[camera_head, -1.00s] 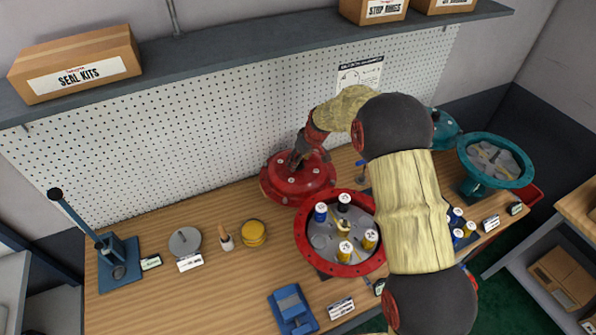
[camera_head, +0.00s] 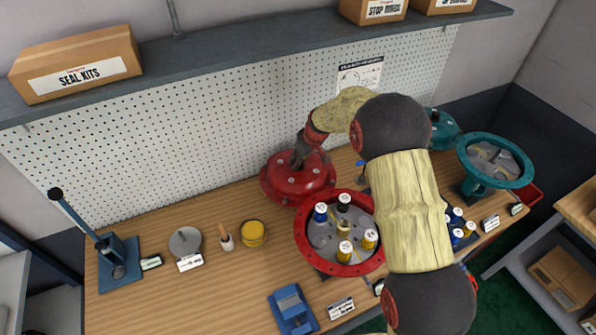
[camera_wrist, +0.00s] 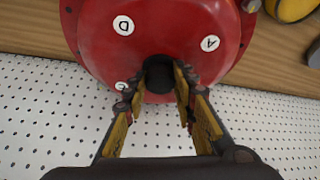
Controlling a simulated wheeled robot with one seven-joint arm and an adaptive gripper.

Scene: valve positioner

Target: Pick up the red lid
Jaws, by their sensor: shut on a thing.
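The red lid (camera_head: 297,182) is a round domed cover at the back of the bench, against the pegboard. In the wrist view the lid (camera_wrist: 180,35) shows white lettered discs and a dark knob (camera_wrist: 158,74). My gripper (camera_wrist: 163,82) has its two fingers on either side of this knob and is shut on it. In the head view my gripper (camera_head: 300,155) comes down onto the lid's top, with its fingertips partly hidden. I cannot tell whether the lid touches the bench. The red round housing (camera_head: 308,252) stands open in front of it, holding blue-, black- and yellow-marked cartridges.
A teal housing (camera_head: 520,178) and a teal lid (camera_head: 441,124) stand at the right. A yellow stack (camera_head: 252,233), a grey disc (camera_head: 185,242) and a blue press (camera_head: 118,262) are on the left. The shelf (camera_head: 250,47) with boxes overhangs the back.

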